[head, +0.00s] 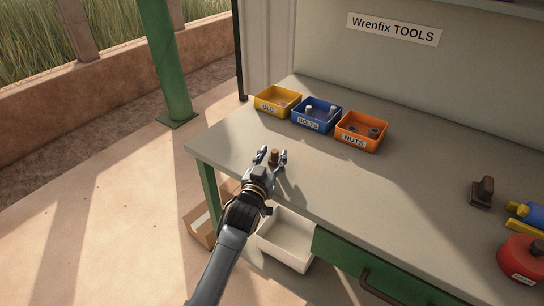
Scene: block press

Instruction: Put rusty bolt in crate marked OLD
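The rusty bolt (274,157), small and reddish brown, stands on the workbench near its front left edge. My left gripper (271,156) reaches in from the front with its fingers spread on either side of the bolt. A gap shows between the bolt and the left finger; whether the right finger touches it I cannot tell. The yellow crate marked OLD (266,108) sits at the bench's back left, beyond the gripper, with a small light item inside. My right gripper is not in view.
A blue crate marked BOLTS (308,125) and an orange crate marked NUTS (354,142) stand right of the yellow one. A white bin (286,255) is below the bench edge. A dark brown object (483,192) stands at right. The middle bench top is clear.

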